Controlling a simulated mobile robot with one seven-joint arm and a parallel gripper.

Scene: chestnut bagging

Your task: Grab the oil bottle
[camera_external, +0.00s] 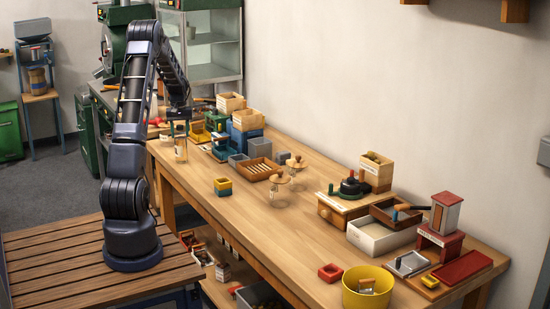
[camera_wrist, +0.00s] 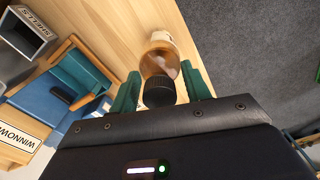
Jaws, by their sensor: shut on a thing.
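The oil bottle (camera_wrist: 156,62) is clear with amber contents, a black cap and a pale label at its far end. In the wrist view it lies between the two green fingers of my gripper (camera_wrist: 160,88), which are shut on it. In the external view the bottle (camera_external: 180,149) hangs upright below my gripper (camera_external: 180,129), near the left front edge of the wooden table (camera_external: 240,212). I cannot tell whether its base touches the table.
A blue winnowing machine (camera_wrist: 62,95) is close beside the bottle. The table's front middle is clear. A yellow bucket (camera_external: 367,288) is at the near end.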

